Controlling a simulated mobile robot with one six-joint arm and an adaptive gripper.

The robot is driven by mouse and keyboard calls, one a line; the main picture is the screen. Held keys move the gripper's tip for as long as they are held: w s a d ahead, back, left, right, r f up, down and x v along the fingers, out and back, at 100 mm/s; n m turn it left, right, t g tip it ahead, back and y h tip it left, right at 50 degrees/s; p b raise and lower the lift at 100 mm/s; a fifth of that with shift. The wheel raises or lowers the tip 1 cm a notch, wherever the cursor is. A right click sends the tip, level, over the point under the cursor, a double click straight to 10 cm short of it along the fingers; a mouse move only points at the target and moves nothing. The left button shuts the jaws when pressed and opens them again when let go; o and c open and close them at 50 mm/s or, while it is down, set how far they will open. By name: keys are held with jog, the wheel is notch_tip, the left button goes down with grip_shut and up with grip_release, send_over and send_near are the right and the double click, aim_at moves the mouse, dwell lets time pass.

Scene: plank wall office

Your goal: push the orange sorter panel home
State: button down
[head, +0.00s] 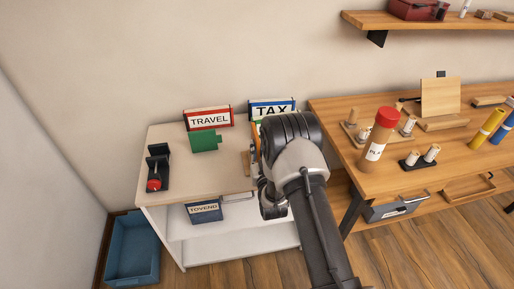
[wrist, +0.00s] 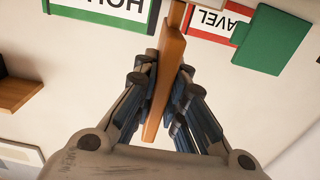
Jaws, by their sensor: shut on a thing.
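The orange sorter panel (wrist: 163,90) is a narrow upright board seen nearly edge-on in the wrist view. My gripper (wrist: 166,72) is shut on it, with a dark finger on each side. In the head view only a thin orange sliver (head: 255,137) shows beside my arm, which hides the fingers and most of the panel. A red-framed TRAVEL sign (head: 209,118) and a blue-framed TAX sign (head: 272,107) stand at the back of the white unit (head: 222,174). I cannot tell whether the panel is fully seated.
A green panel (head: 204,141) stands before the TRAVEL sign. A black stand with a red part (head: 154,178) is at the unit's left. A blue bin (head: 132,250) stands on the floor. The wooden bench (head: 345,128) at right carries a red-capped bottle (head: 378,140).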

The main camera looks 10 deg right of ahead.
jog(key=shift+f, duration=1.15)
jog(key=c, duration=1.6)
grip_release()
jog(key=shift+o, duration=0.2)
jog(key=s, duration=1.2)
